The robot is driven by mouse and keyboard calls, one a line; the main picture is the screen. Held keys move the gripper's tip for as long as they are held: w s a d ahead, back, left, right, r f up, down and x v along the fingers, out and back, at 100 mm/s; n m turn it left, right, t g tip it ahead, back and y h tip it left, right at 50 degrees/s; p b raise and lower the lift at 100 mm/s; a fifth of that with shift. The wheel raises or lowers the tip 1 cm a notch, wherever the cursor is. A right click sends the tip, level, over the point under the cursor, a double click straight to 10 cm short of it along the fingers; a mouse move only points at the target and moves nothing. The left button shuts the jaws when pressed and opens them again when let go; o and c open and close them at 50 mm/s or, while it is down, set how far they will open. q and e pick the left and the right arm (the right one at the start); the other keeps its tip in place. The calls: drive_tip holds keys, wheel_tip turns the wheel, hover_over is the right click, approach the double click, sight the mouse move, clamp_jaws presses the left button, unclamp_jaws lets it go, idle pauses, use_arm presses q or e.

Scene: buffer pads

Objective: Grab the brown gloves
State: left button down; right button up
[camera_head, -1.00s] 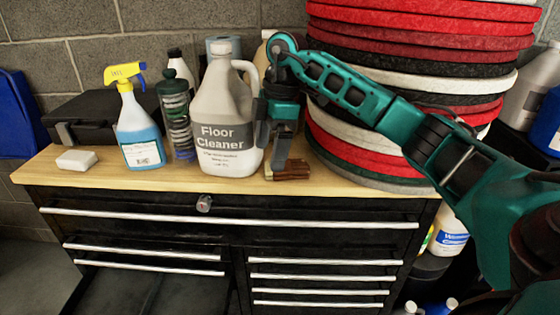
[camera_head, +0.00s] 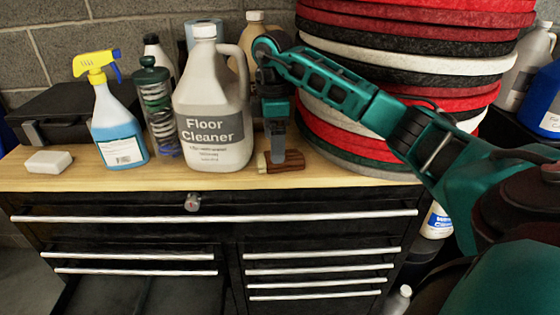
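The brown gloves (camera_head: 292,163) lie as a small brown bundle with a paler left end on the wooden bench top, right of the Floor Cleaner jug and in front of the pad stack. My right gripper (camera_head: 277,156) points straight down at the gloves, its fingertips at or just behind them. The fingers overlap one another in this view, so I cannot tell how far apart they are or whether they touch the gloves. My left gripper is not in view.
The Floor Cleaner jug (camera_head: 212,110) stands close left of my gripper. A stack of red, black and white pads (camera_head: 420,65) rises close on the right. A spray bottle (camera_head: 115,125) and a white block (camera_head: 48,161) stand farther left on the bench top (camera_head: 100,178).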

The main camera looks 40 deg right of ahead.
wheel_tip(320, 180, down, 4)
drive_tip(key=shift+s+a+f, duration=0.1)
drive_tip(key=shift+s, duration=0.05)
drive_tip(key=shift+c, duration=0.3)
drive_tip(key=c, duration=1.1)
